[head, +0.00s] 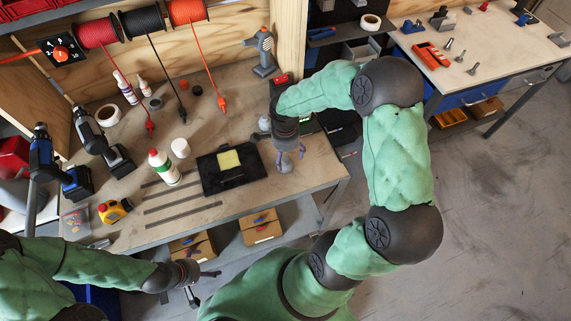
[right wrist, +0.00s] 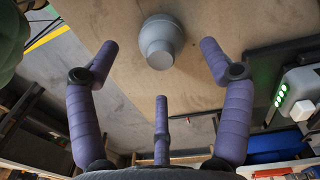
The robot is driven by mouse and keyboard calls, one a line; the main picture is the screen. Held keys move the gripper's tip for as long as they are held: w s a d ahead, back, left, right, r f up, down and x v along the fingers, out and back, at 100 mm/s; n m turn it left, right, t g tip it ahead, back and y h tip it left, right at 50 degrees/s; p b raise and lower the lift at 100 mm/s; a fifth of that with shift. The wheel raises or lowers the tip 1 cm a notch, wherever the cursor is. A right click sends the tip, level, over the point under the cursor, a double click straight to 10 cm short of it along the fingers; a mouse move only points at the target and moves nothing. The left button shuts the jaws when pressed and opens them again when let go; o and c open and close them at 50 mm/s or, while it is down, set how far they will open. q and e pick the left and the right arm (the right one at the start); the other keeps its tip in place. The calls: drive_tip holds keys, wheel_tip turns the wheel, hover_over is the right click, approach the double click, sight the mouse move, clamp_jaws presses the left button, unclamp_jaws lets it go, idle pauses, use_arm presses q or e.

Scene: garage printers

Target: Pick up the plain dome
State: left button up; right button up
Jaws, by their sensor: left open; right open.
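A plain grey dome (right wrist: 161,43) with a narrower rounded end stands on the wooden bench top in the right wrist view. It lies ahead of and between the spread fingers of my right gripper (head: 290,158), with no finger visibly touching it. In the head view a small grey rounded thing (head: 264,123) shows just left of my right wrist and looks like the same dome, partly hidden. My right gripper is open and empty over the bench's right end. My left gripper (head: 206,285) is open and empty, low in front of the bench.
The bench (head: 240,203) also holds a black tray with a yellow pad (head: 228,160), a white bottle (head: 163,166), a white round cap (head: 180,147), a yellow bottle (head: 115,210) and drills (head: 102,142). A box with green lights (right wrist: 300,90) stands right of my right gripper.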

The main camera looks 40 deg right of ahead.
sight(286, 158)
wheel_tip(286, 158, down, 4)
drive_tip(key=shift+w+r+b, duration=0.1)
drive_tip(key=shift+r+b, duration=0.05)
drive_tip(key=shift+b, duration=0.2)
drive_tip(key=c, duration=1)
drive_tip(key=shift+r, duration=0.15)
